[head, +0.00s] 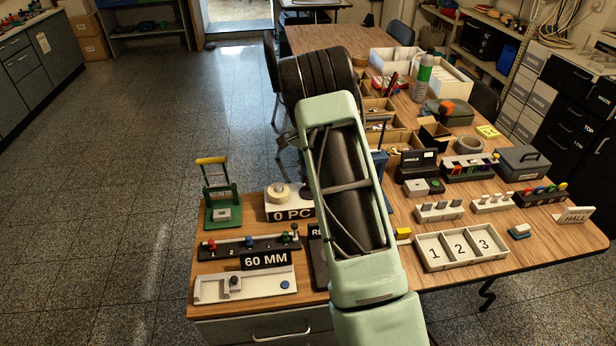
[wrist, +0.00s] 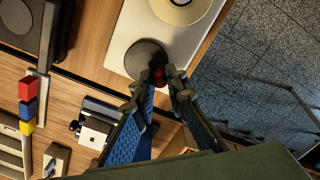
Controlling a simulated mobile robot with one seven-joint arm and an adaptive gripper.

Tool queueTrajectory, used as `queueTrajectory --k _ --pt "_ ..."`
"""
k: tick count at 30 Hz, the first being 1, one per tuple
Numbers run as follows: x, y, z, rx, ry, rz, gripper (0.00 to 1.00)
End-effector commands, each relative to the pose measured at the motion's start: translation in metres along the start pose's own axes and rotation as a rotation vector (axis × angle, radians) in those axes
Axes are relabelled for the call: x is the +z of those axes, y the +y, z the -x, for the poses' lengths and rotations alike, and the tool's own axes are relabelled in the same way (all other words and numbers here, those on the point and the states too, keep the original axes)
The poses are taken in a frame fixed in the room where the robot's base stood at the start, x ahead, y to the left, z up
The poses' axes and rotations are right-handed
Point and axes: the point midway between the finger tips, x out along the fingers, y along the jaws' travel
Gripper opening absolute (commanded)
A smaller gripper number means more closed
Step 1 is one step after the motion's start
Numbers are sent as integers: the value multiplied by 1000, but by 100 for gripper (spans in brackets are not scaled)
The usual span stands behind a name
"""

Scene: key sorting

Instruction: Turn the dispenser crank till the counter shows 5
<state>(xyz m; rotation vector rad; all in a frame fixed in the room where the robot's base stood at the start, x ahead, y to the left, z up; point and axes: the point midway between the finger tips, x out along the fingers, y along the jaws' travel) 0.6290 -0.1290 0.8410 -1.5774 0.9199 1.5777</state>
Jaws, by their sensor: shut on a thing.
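The dispenser is a white box (head: 275,211) near the table's left edge in the head view, partly hidden by my arm. A cream round part (head: 278,190) is on its top. Its counter sign (head: 292,215) reads "0 PC". In the wrist view the white dispenser (wrist: 124,32) is at the top, with the cream round part (wrist: 180,8) and a dark crank disc (wrist: 146,58). A red crank knob (wrist: 158,77) stands at the disc's edge. My gripper (wrist: 162,86) is shut on the red knob. In the head view my arm hides the gripper.
A green stamp-like press (head: 222,205) with a yellow handle stands left of the dispenser. A numbered tray (head: 460,247) and several small fixtures fill the table's right. Open floor lies left of the table.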

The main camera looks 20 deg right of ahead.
Motion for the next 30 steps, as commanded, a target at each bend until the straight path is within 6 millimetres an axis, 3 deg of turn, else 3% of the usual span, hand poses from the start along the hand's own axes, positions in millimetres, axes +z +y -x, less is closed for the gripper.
queueTrajectory --k 8,9,14,23,30 --pt "0 -1 0 -2 1 0 0" --pt "0 -1 1 -2 1 0 15" --pt "0 0 0 -1 1 1 30" --pt "0 0 3 -1 1 1 30" --pt "-1 -1 39 -4 3 0 30"
